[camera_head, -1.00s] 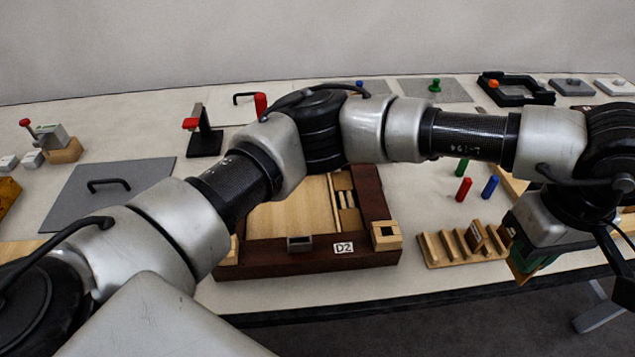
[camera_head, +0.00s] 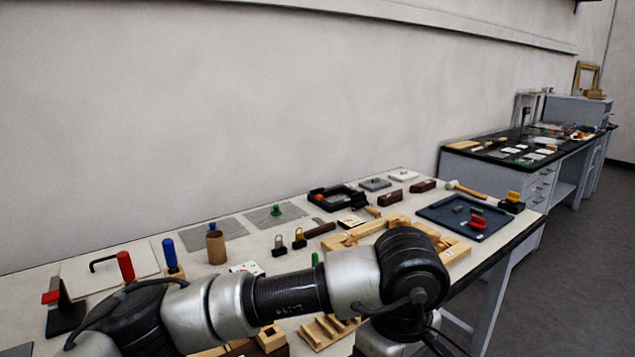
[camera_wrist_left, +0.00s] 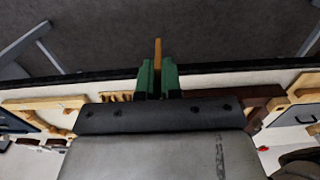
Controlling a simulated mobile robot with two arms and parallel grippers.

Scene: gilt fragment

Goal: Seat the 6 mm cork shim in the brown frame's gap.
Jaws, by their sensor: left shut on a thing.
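In the left wrist view my left gripper (camera_wrist_left: 158,72) has green fingers shut on a thin tan shim (camera_wrist_left: 158,50), which sticks out beyond the fingertips over the grey floor, past the table's front edge. Its thickness cannot be read. The dark brown frame (camera_wrist_left: 240,94) lies on the table to the right of the gripper in this view, partly covered by the gripper body. Its gap cannot be made out. In the head view my left arm crosses the lower middle and hides most of the frame; the left gripper is out of sight there. My right gripper is not in view.
A slotted wooden rack (camera_head: 325,332) stands at the table's front. A light wood frame (camera_head: 345,240) and a dark blue tray (camera_head: 440,208) lie to the right. Small tools, blocks and a cork cylinder (camera_head: 216,245) stand behind my arm. A second bench (camera_head: 470,160) is farther right.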

